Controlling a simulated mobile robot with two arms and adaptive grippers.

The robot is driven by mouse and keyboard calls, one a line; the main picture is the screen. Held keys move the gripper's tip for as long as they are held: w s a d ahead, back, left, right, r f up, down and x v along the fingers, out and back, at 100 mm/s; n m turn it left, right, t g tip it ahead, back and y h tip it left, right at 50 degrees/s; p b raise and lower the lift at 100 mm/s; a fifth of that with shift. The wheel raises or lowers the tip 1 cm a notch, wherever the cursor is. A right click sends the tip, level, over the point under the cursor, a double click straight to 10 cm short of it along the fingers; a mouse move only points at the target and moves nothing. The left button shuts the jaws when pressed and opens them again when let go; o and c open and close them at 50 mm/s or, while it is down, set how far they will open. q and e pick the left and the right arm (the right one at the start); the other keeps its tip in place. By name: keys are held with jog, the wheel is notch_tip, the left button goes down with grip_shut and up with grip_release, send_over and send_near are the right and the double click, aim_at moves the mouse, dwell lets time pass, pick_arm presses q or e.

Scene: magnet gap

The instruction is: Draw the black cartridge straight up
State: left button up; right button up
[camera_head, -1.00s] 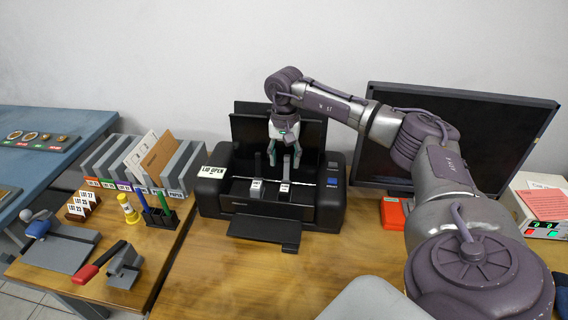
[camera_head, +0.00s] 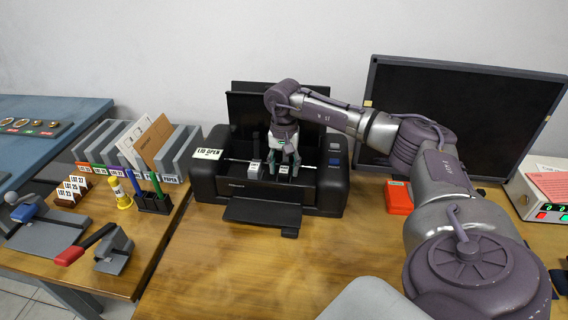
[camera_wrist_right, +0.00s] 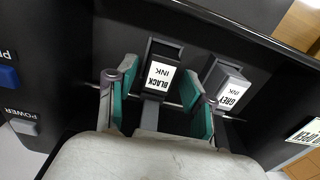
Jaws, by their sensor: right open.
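The black cartridge (camera_wrist_right: 160,74), with a white "BLACK INK" label, sits in the open printer (camera_head: 203,184). It also shows in the head view (camera_head: 284,171), partly behind my fingers. My right gripper (camera_head: 284,158) is lowered over it and open. In the wrist view, the green-padded fingertips of my right gripper (camera_wrist_right: 158,70) are on either side of the black cartridge, with no clear grip on it. The grey cartridge (camera_wrist_right: 228,88) sits next to it, just outside one finger; it is left of the black one in the head view (camera_head: 254,169). My left gripper is not in view.
The raised printer lid (camera_head: 240,110) stands behind my right gripper. A monitor (camera_head: 460,110) is at the right, with a red box (camera_head: 398,198) before it. Pens (camera_head: 157,190) and a paper sorter (camera_head: 184,154) are at the left. The front desk is clear.

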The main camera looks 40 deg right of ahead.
aim_at(284, 169)
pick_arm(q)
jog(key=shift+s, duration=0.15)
pick_arm(e)
jog(key=shift+c, duration=1.4)
jog(key=shift+r, duration=0.1)
jog(key=c, duration=0.6)
jog(key=shift+o, duration=0.2)
notch_tip(284, 169, up, 7)
jog(key=p, duration=0.5)
jog(key=shift+r+p, duration=0.15)
jog(key=shift+p, duration=0.2)
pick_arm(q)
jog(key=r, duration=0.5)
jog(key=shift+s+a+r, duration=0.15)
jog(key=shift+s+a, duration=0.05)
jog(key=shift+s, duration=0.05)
pick_arm(e)
jog(key=shift+f, duration=0.2)
